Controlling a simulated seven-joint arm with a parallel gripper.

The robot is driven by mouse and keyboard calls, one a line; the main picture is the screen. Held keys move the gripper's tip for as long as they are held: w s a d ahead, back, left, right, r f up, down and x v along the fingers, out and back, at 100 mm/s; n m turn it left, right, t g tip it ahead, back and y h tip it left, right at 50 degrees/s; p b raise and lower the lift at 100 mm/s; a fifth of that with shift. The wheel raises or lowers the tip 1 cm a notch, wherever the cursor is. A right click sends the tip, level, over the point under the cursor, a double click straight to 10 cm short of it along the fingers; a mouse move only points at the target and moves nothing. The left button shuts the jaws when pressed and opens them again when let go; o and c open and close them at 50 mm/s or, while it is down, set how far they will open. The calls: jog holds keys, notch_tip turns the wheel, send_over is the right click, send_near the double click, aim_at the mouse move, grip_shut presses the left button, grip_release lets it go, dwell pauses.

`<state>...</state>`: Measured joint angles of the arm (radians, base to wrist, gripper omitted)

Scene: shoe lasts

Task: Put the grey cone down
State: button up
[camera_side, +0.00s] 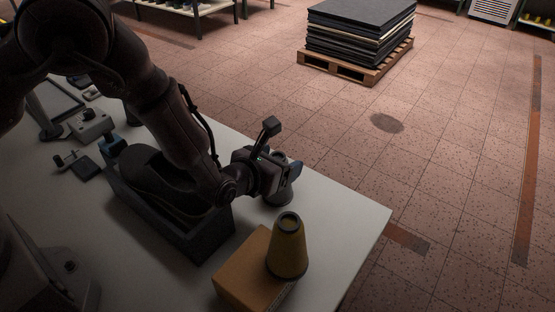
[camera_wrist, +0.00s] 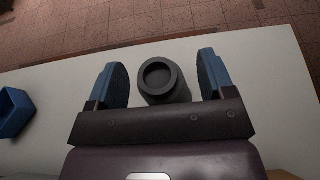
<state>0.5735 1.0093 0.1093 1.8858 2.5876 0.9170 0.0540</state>
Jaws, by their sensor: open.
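The grey cone (camera_wrist: 181,95) stands upright on the white table, its round hollow top facing the wrist camera. In the side view the grey cone (camera_side: 277,198) is partly hidden behind my gripper (camera_side: 292,172). In the wrist view my gripper (camera_wrist: 162,85) is open, with one blue finger on each side of the cone and a visible gap on both sides. I cannot tell how far down the cone the fingertips reach.
A yellow cone (camera_side: 288,247) stands at the corner of a cardboard box (camera_side: 240,272) in front of my gripper. A dark open-topped bin (camera_side: 185,238) holding a dark shoe last is to the left. The white table (camera_side: 352,215) is clear to the right, up to its edge.

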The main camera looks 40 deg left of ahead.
jog(key=s+r, duration=0.2)
jog(key=shift+s+r, duration=0.25)
jog(key=shift+s, duration=0.15)
notch_tip(320, 180, up, 6)
jog(key=s+a+r+n+g+y, duration=0.35)
jog(key=a+r+n, duration=0.35)
jog(key=a+n, duration=0.25)
jog(key=s+a+r+n+g+y, duration=0.2)
jog(key=s+a+r+n+y, duration=0.25)
jog(key=a+r+n, duration=0.45)
jog(key=s+r+n+g+h, duration=0.1)
jog(key=s+n+h, duration=0.3)
jog(key=s+n, duration=0.4)
jog(key=s+d+r+n+g+h, duration=0.1)
jog(key=s+n+h, duration=0.3)
jog(key=s+n, duration=0.5)
jog(key=shift+s+d+r, duration=0.25)
jog(key=shift+s+r, duration=0.1)
jog(key=shift+s, duration=0.2)
